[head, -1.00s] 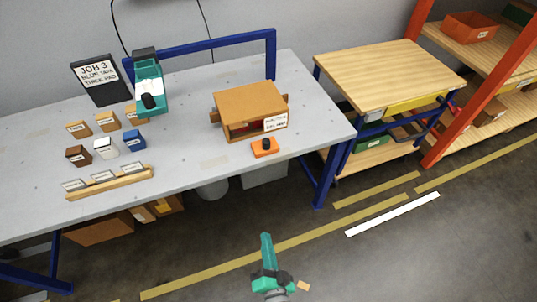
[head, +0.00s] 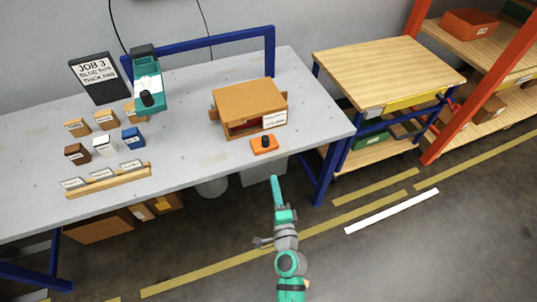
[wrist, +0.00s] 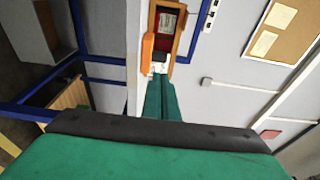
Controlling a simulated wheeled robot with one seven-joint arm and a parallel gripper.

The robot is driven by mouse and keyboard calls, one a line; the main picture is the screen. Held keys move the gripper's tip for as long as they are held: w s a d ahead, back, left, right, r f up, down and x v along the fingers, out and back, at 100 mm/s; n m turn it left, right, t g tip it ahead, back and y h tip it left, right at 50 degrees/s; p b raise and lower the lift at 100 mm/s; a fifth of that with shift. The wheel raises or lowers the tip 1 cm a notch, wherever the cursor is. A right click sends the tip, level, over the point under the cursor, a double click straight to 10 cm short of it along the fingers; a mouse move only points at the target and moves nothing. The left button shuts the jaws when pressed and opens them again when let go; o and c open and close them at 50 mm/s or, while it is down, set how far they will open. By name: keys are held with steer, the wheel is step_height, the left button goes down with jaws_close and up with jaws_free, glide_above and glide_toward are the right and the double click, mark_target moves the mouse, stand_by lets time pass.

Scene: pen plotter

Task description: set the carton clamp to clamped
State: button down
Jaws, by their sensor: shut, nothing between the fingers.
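The brown carton (head: 248,102) sits toward the right end of the grey bench, with a white label on its front and an opening showing a dark red inside. Small brown blocks stand at its sides. An orange block with a black knob (head: 264,145), which looks like the clamp control, lies in front of it at the bench edge. My gripper (head: 274,180) is shut and empty, in front of the bench edge and apart from the block. In the wrist view, the teal fingers (wrist: 160,95) point toward the orange block (wrist: 147,53). I cannot tell the clamp's setting.
A teal device (head: 147,85) and small labelled boxes (head: 105,146) stand on the left of the bench (head: 200,178). A job sign (head: 98,75) stands behind them. A wooden-topped cart (head: 385,75) stands at the right. The floor before the bench is clear.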

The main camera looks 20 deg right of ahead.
mark_target(266, 144)
steer(key=w, duration=0.4)
steer(key=w+d, duration=0.1)
steer(key=w, duration=0.4)
steer(key=w+d, duration=0.1)
steer(key=w, duration=0.3)
steer(key=shift+w+d, duration=0.1)
steer(key=shift+w, duration=0.3)
